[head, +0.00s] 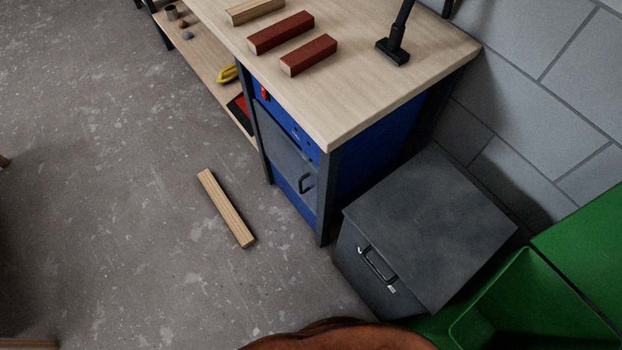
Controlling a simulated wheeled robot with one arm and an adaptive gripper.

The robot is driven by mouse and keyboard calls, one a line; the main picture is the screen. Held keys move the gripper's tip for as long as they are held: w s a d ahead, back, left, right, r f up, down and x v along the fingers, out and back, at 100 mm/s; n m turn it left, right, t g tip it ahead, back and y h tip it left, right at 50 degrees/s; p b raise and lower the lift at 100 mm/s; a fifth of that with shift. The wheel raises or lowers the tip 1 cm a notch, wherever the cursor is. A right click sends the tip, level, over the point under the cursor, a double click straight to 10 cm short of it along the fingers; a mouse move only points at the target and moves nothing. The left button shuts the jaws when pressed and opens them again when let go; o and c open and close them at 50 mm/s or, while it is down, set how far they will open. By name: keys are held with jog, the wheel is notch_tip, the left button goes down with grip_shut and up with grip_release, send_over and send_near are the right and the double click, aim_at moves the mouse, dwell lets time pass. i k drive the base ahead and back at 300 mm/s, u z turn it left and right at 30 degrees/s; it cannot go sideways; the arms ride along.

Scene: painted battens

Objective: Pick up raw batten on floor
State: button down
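A raw, unpainted wooden batten (226,208) lies flat on the concrete floor, left of the blue workbench cabinet. It lies diagonally, with its near end toward the lower right, and nothing covers it. Another bare wood batten (255,10) lies on the workbench top at the upper edge of the view, beside two red-painted battens (280,33) (309,55). My gripper is not in the head view.
The workbench (370,85) with its blue cabinet stands right of the floor batten. A dark grey metal box (430,225) and a green bin (520,300) stand at the lower right. A brown rounded object (340,337) is at the bottom edge. Floor on the left is mostly clear.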

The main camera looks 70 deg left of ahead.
aim_at(235, 220)
jog(key=u, duration=0.75)
jog(key=k, duration=1.05)
jog(key=u, duration=1.6)
jog(key=i, duration=0.9)
jog(key=u, duration=1.1)
jog(key=k, duration=0.95)
jog(key=z, duration=0.4)
jog(key=i, duration=1.7)
jog(key=u, duration=1)
